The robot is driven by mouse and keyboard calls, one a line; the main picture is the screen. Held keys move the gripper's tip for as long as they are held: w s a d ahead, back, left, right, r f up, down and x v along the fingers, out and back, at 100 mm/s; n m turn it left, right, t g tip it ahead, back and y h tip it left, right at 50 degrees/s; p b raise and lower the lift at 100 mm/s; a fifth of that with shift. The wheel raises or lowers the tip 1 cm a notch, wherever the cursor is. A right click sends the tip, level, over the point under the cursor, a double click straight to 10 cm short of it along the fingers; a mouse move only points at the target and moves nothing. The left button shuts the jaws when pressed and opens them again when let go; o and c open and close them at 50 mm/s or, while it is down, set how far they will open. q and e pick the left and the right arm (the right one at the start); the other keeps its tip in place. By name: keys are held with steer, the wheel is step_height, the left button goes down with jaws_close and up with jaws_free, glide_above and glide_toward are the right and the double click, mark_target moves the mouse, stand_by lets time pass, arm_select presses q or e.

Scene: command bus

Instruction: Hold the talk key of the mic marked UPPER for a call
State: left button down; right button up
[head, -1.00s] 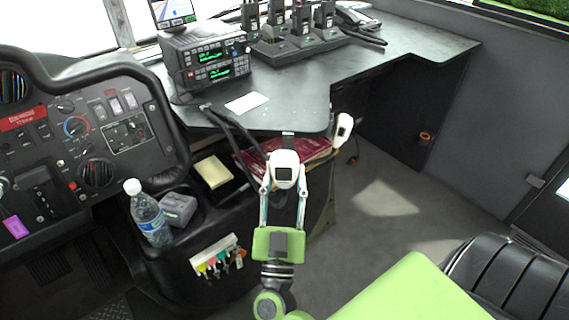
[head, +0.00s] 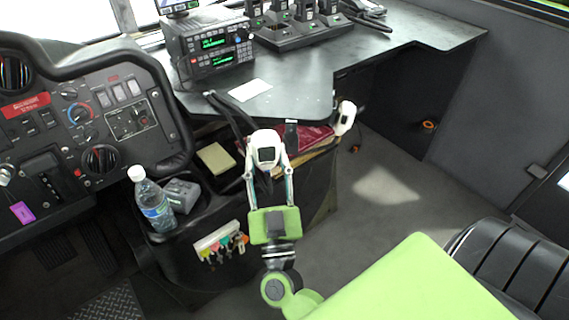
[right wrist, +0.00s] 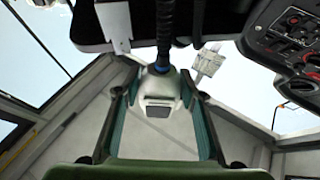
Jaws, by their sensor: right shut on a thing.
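My right gripper (head: 268,168) is shut on a white hand mic (head: 265,141), held in front of the desk edge and above the console bin. In the right wrist view the same mic (right wrist: 160,88) sits between the two fingers, with a black cord running up from it. A second white mic (head: 344,117) hangs at the desk's edge to the right, apart from the gripper. No UPPER marking is readable on either mic. I cannot tell whether the held mic's talk key is pressed. My left gripper is not in view.
A radio stack (head: 208,45) with green displays stands on the dark desk (head: 300,85), near a white card (head: 250,89) and a charger rack (head: 300,32). A water bottle (head: 153,201) stands left of my arm. Hanging keys (head: 222,244) are close to it. Floor at right is clear.

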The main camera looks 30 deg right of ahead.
steer(key=w+a+r+n+t+y, duration=0.1)
steer(key=a+r+n+y, duration=0.25)
steer(key=a+y, duration=0.3)
steer(key=w+a+r+n+y, duration=0.1)
steer(key=a+r+n+y, duration=0.3)
steer(key=y, duration=0.4)
steer(key=s+a+r+n+g+y, duration=0.4)
steer(key=s+a+n+y, duration=0.1)
steer(key=a+y, duration=0.4)
steer(key=shift+s+a+r+g, duration=0.3)
steer(key=shift+s+a, duration=0.3)
steer(key=shift+s, duration=0.15)
steer(key=shift+y, duration=0.25)
